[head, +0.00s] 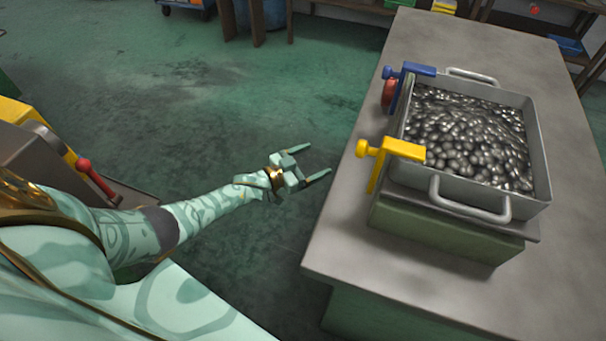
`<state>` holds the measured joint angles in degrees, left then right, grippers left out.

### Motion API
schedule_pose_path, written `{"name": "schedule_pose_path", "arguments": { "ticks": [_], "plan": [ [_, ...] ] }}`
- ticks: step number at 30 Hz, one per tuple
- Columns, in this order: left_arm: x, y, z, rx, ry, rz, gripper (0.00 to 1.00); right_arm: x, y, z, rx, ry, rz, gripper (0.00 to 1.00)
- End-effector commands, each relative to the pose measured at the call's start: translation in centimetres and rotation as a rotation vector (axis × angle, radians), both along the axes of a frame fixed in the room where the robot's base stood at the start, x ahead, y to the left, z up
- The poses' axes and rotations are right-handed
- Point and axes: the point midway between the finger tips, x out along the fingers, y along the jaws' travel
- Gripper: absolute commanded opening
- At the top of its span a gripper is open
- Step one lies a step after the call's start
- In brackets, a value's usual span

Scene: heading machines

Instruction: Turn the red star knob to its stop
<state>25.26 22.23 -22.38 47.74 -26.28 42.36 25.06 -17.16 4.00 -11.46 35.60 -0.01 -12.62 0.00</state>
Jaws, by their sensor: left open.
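A red knob (388,95), partly hidden, sits at the left side of the metal tray, between a blue clamp-like part (412,70) and a yellow one (405,149). Its star shape cannot be made out. My left gripper (319,160) is open and empty, with its fingers pointing right toward the table's left edge. It is to the left of and nearer than the knob, apart from it. My right gripper is not in view.
The metal tray (546,165) holds many shiny balls and stands on a green block (440,235) on the grey table (350,235). A red-tipped lever (84,166) is on a machine at left. The green floor between is clear.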

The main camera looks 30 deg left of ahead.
Motion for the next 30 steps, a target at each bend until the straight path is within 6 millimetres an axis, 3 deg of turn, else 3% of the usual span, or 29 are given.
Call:
{"name": "schedule_pose_path", "arguments": {
  "ticks": [6, 12, 26, 29, 30],
  "plan": [
    [-2.5, 0.9, -3.5, 0.031, 0.085, 0.08, 0.83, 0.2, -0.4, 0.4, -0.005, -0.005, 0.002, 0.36],
    [-4.1, 1.4, -5.5, 0.051, 0.136, 0.12, 0.83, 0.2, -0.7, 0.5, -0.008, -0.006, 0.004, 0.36],
    [-4.7, 1.5, -6.2, 0.06, 0.154, 0.134, 0.82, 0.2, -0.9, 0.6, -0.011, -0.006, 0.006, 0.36],
    [-6.8, 1.5, -8.0, 0.085, 0.214, 0.157, 0.82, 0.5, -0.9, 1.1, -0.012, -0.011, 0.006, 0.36],
    [-8.7, 1.5, -9.4, 0.107, 0.263, 0.175, 0.82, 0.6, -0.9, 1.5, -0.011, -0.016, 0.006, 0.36]
  ]
}}
